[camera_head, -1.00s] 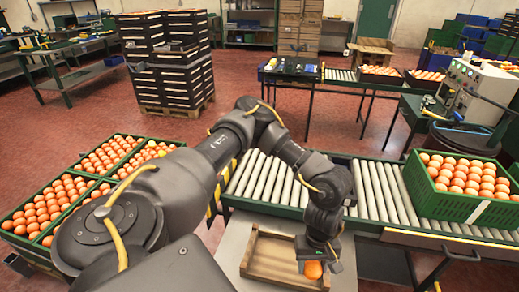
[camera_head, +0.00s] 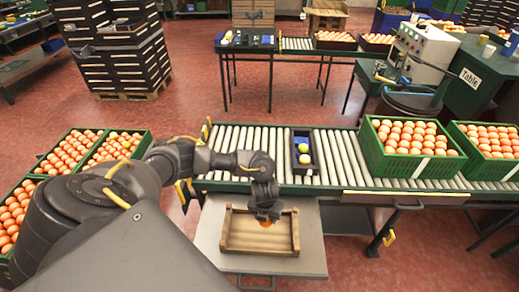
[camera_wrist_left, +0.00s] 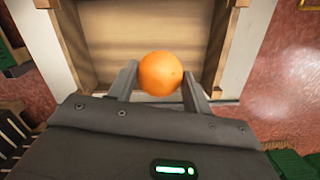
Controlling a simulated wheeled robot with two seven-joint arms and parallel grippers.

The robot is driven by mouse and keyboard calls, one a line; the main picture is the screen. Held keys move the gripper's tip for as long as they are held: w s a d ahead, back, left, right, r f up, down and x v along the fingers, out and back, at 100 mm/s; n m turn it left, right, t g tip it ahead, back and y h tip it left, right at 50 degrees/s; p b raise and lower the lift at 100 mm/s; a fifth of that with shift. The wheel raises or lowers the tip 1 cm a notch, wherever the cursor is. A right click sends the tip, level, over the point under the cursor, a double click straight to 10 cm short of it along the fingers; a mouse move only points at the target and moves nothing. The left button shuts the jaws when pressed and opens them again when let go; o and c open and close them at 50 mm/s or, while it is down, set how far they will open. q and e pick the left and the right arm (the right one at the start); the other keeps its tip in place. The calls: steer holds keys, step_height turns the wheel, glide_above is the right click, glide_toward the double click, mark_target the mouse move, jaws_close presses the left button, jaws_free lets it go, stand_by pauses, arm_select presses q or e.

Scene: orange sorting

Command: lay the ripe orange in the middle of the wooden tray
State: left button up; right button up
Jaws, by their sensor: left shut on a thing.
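The ripe orange (camera_wrist_left: 160,74) is held between the two fingers of my left gripper (camera_wrist_left: 160,88). In the head view only a small part of the orange (camera_head: 266,223) shows below the gripper (camera_head: 265,212). The wooden tray (camera_head: 232,240) lies on a grey table in front of the roller conveyor. It also shows in the wrist view (camera_wrist_left: 100,40) beyond the fingers. The gripper and orange are over the tray's right half, toward its far side. I cannot tell whether the orange touches the tray floor. My right gripper is not in view.
The grey table (camera_head: 212,222) has bare room around the tray. On the roller conveyor (camera_head: 340,160) behind stand a dark box (camera_head: 304,172) with yellow-green fruit and green crates (camera_head: 375,162) of oranges at the right. More orange crates (camera_head: 70,150) stand at the left.

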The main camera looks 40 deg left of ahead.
arm_select(q)
steer(key=shift+s+a+f+n, duration=0.2)
steer(key=shift+a+n, duration=0.25)
steer(key=shift+n, duration=0.15)
steer(key=shift+s+a+f+n, duration=0.15)
steer(key=shift+a+n, duration=0.25)
steer(key=shift+n, duration=0.2)
steer(key=shift+a, duration=0.1)
steer(key=shift+f, duration=0.15)
steer(key=shift+f+b, duration=0.45)
steer(key=shift+b, duration=0.1)
step_height(320, 180, down, 4)
steer(key=b, duration=0.4)
steer(key=shift+f, duration=0.1)
steer(key=shift+f+b, duration=0.95)
steer(key=shift+f, duration=0.15)
steer(key=shift+f, duration=0.1)
steer(key=shift+f+b, duration=0.35)
